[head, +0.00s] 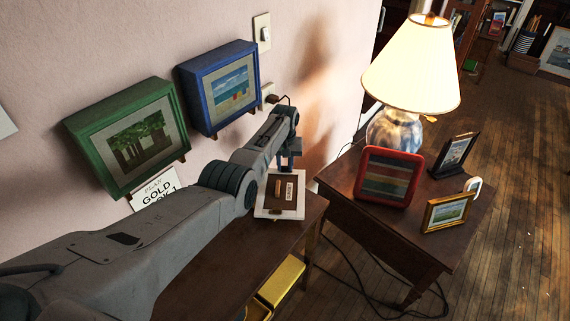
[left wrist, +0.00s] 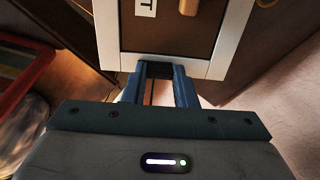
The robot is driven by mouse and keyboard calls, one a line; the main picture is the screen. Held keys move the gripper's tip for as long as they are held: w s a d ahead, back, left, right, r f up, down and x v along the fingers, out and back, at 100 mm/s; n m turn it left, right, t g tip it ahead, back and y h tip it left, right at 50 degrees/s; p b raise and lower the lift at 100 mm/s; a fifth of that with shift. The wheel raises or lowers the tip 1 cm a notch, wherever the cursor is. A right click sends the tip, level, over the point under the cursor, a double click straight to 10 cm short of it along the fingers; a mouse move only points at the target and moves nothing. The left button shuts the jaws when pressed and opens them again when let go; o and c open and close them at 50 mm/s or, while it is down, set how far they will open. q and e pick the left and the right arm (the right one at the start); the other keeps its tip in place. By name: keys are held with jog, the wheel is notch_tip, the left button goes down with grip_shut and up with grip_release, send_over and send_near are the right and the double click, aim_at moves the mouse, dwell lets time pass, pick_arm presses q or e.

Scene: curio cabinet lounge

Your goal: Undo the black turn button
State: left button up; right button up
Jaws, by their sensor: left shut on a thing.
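A picture frame with a white border (head: 299,213) and brown back (head: 267,197) lies face down on the dark wooden table. My left gripper (head: 289,165) reaches down at the frame's far edge. In the left wrist view its two blue-grey fingers (left wrist: 158,82) are closed on a small black piece (left wrist: 155,70), which looks like the black turn button, at the white border. The fingers hide much of it, and I cannot tell its exact angle. A tan wooden piece (head: 278,187) and a white label (head: 289,191) show on the back. My right gripper is not in view.
A lit lamp (head: 410,67), a red frame (head: 388,178), a gold frame (head: 447,213) and a dark frame (head: 455,155) stand on the right-hand table. Green (head: 128,136) and blue (head: 218,87) box frames hang on the wall. A yellow box (head: 282,281) sits below.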

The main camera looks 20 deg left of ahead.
aim_at(285, 167)
pick_arm(q)
jog(key=o, duration=1)
jog(key=shift+r, duration=0.1)
jog(key=shift+r, duration=0.25)
notch_tip(285, 167, up, 10)
jog(key=shift+r, duration=0.1)
jog(key=shift+d, duration=0.1)
